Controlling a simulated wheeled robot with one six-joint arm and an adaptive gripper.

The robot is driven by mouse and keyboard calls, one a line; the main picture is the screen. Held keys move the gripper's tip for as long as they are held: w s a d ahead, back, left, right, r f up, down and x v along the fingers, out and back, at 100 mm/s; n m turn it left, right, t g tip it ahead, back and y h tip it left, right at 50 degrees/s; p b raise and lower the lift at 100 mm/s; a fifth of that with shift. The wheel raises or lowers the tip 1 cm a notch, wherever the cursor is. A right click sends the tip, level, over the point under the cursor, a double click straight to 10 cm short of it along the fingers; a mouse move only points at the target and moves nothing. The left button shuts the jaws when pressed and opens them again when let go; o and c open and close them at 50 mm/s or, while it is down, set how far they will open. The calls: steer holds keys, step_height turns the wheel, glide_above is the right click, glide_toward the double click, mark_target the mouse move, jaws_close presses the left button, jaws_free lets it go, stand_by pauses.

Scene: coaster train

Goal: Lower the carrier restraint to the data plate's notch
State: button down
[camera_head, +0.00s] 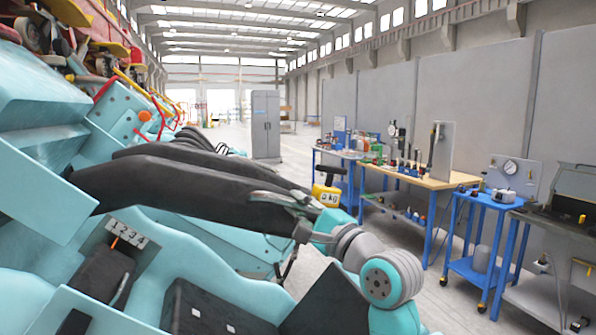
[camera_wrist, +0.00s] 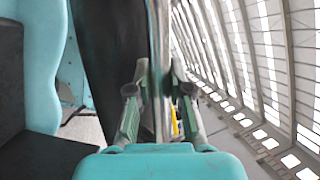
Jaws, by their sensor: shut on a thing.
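The carrier restraint (camera_head: 180,186) is a long black padded arm on the turquoise carrier. It reaches out to the right, raised well above the seat. My gripper (camera_head: 280,199) is at its right end, shut on a grey metal bar there. In the wrist view, my gripper (camera_wrist: 160,95) has its two fingers on either side of this upright bar (camera_wrist: 157,50), with the restraint's dark padding (camera_wrist: 108,50) just left. The data plate (camera_head: 128,232) is a small grey plate with numbered marks on the carrier, lower left. An orange pointer (camera_head: 115,242) shows at it; the exact notch is unclear.
Black seat pads (camera_head: 205,308) lie below. A second black restraint (camera_head: 215,160) is behind.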

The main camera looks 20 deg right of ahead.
steer(key=a+f+m+t+h, duration=0.1)
steer(key=a+f+m, duration=0.2)
steer(key=f, duration=0.9)
steer(key=shift+f+m+t+h, duration=0.3)
steer(key=shift+m+h, duration=0.1)
steer(key=shift+m, duration=0.4)
steer(key=c, duration=1.1)
jaws_free()
steer(key=shift+o, duration=0.2)
steer(key=shift+r, duration=0.1)
steer(key=v, duration=1.2)
